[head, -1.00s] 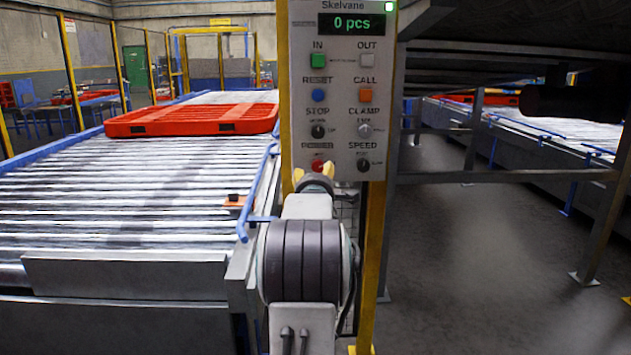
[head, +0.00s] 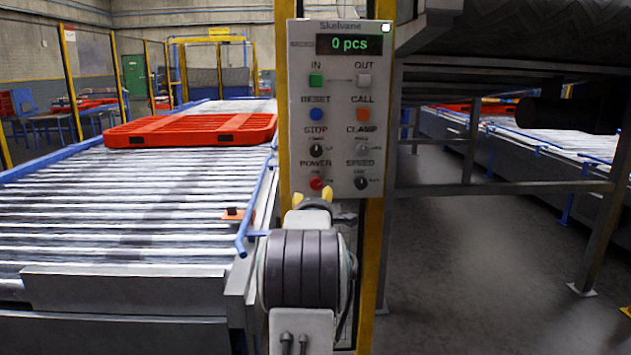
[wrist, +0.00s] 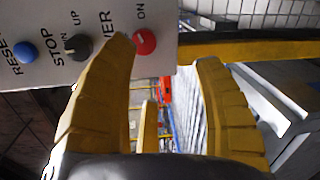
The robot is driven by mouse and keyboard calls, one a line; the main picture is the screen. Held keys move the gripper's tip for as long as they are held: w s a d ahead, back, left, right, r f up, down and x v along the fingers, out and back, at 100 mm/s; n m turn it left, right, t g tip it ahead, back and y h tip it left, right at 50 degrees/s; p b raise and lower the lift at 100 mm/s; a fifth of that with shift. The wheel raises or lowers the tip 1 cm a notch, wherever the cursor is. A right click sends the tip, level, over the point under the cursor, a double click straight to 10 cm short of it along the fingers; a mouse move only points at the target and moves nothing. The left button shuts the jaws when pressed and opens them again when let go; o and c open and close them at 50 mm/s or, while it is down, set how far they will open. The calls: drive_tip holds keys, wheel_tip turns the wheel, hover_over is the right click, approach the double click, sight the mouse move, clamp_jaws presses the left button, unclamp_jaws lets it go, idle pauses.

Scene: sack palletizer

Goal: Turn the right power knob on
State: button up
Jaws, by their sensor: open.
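The control panel (head: 335,110) stands upright on a yellow post. Its red POWER knob (head: 315,183) is at the lower left, with an ON mark beside it. I see one knob labelled POWER. My gripper (head: 312,197) is just below the knob in the head view, with yellow fingertips pointing at the panel. My gripper (wrist: 165,62) is open and empty there. Contact with the panel cannot be told.
The dark SPEED knob (head: 361,182) is right of POWER, and the STOP knob (head: 316,150) is above it. A roller conveyor (head: 110,225) with a red pallet (head: 190,131) lies to the left. Grey steel framing (head: 500,188) stands right; open floor lies below it.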

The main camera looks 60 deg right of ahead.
sight(315, 184)
drive_tip(key=shift+w+d+r+m+t+h+p, duration=0.1)
drive_tip(key=shift+w+d+r+m+h+p, duration=0.15)
drive_tip(key=shift+w+d+m, duration=1)
drive_tip(key=shift+w+d+r+m+t+h+p, duration=0.15)
drive_tip(key=shift+w+d+m+p, duration=0.25)
drive_tip(key=shift+d+m, duration=1.65)
drive_tip(key=shift+w+d+r+m+t+h+p, duration=0.1)
drive_tip(key=shift+w+d+r+m+h+p, duration=0.15)
drive_tip(key=shift+w+d+m, duration=1.3)
drive_tip(key=shift+o, duration=0.2)
drive_tip(key=shift+s+a+m, duration=0.4)
drive_tip(key=shift+s+m, duration=0.15)
drive_tip(key=shift+s, duration=0.25)
drive_tip(key=c, duration=1.2)
drive_tip(key=shift+f+m+b, duration=0.2)
drive_tip(key=shift+m+b, duration=0.8)
drive_tip(key=shift+b, duration=0.05)
drive_tip(key=shift+c, duration=0.2)
drive_tip(key=shift+m+b, duration=0.6)
drive_tip(key=shift+b, duration=0.3)
drive_tip(key=shift+r+m+b, duration=0.3)
drive_tip(key=shift+m+b, duration=0.05)
drive_tip(key=shift+m, duration=0.35)
